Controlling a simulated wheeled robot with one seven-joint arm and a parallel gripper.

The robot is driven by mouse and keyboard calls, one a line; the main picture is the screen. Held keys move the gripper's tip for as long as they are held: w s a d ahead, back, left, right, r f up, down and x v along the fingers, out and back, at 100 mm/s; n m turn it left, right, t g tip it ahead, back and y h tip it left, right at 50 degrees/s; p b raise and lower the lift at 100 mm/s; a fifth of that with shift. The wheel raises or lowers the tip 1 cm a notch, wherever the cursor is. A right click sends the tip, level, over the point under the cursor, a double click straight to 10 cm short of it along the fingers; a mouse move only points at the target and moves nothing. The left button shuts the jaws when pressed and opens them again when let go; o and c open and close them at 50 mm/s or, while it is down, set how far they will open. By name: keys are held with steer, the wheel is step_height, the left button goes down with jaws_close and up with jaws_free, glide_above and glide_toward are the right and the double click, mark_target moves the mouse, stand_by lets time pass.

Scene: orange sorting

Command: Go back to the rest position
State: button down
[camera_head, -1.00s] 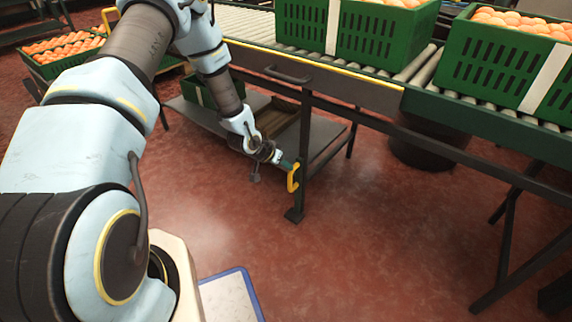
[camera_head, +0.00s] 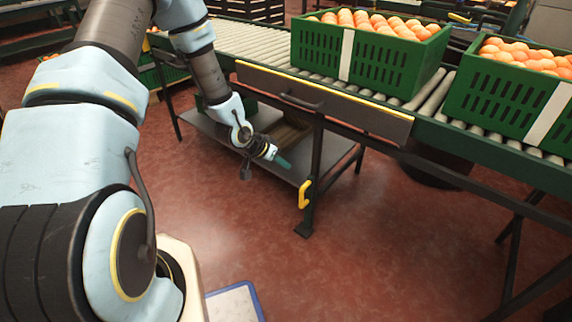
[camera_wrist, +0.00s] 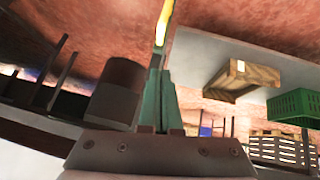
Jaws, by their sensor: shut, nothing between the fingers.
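My gripper (camera_head: 284,162) is shut and empty in the head view. It hangs at the end of my arm, in front of the conveyor and just left of the yellow handle (camera_head: 305,194) on the table leg. In the wrist view the green fingers (camera_wrist: 160,100) are together with nothing between them. A yellow piece (camera_wrist: 163,22) shows beyond the fingertips; I cannot tell whether they touch it.
A roller conveyor (camera_head: 262,45) carries green crates of oranges, one in the middle (camera_head: 388,62) and one at the right (camera_head: 492,100). A lower shelf (camera_head: 212,127) lies under it. A blue-edged white board (camera_head: 232,304) is on the floor. The red floor at the front is open.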

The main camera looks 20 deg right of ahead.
stand_by(0.3)
steer(key=w+a+r+n+t+y, duration=0.1)
steer(key=w+a+r+y, duration=0.1)
steer(key=a+r, duration=0.3)
steer(key=w+a+r+n+y, duration=0.1)
steer(key=a+r+n+y, duration=0.15)
steer(key=a, duration=0.45)
steer(key=s+a+r+n+g+y, duration=0.1)
steer(key=s+a+r+n, duration=0.2)
steer(key=s+a+r, duration=0.5)
steer(key=s+a+r+n+y, duration=0.2)
steer(key=s+a+r+n, duration=0.3)
steer(key=a, duration=0.6)
step_height(320, 180, up, 29)
steer(key=m+p, duration=0.1)
steer(key=p, duration=2.6)
steer(key=shift+w+g+p, duration=0.2)
steer(key=shift+g+p, duration=0.1)
steer(key=shift+p, duration=0.05)
steer(key=c, duration=1.5)
jaws_free()
steer(key=shift+d, duration=0.1)
